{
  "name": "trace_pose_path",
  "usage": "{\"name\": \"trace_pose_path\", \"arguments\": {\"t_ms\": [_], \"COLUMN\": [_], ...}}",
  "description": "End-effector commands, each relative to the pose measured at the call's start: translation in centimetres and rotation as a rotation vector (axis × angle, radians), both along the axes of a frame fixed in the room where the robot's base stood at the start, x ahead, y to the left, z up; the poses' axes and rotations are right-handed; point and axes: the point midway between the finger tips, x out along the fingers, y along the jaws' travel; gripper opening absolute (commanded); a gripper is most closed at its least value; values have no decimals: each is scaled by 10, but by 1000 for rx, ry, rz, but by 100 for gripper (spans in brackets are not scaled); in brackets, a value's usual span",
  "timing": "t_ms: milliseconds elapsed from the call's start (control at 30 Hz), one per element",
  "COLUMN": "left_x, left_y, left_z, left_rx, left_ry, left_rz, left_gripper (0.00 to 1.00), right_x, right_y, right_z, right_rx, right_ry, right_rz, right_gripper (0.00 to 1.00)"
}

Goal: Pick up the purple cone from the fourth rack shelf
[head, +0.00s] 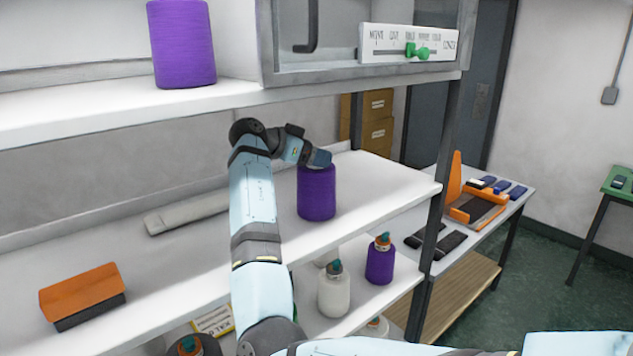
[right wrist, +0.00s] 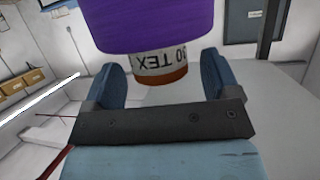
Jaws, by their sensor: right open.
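A purple cone (head: 317,195) stands upright on the middle shelf (head: 375,180) of the rack in the head view. My right gripper (head: 319,159) is at the top of this cone, with its fingers partly hidden. In the right wrist view, my open right gripper (right wrist: 161,66) has one finger on each side of the cone's labelled, brown-edged end. The purple body (right wrist: 150,22) extends beyond the fingertips. Gaps show between the fingers and the labelled end. My left gripper is not in view.
Another purple cone (head: 182,45) stands on the shelf above. An orange-topped block (head: 82,294) and a flat grey bar (head: 186,213) lie left of my right arm.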

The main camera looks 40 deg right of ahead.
Motion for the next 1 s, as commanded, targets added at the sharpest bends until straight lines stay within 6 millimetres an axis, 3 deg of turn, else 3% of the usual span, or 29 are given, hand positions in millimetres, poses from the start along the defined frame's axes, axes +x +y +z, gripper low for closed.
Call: {"name": "trace_pose_path", "arguments": {"t_ms": [333,667,700,1000], "left_x": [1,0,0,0], "left_y": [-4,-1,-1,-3], "left_z": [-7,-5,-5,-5], "left_rx": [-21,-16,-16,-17], "left_ry": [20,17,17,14], "left_rz": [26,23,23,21], "left_gripper": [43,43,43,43], "right_x": [-1,-1,-1,-1], "right_y": [-9,-9,-9,-9], "right_z": [-5,-5,-4,-3], "right_rx": [0,0,-1,-1], "right_ry": [1,1,0,0], "right_rz": [-1,-1,-1,-1], "right_gripper": [82,6,2,2]}}
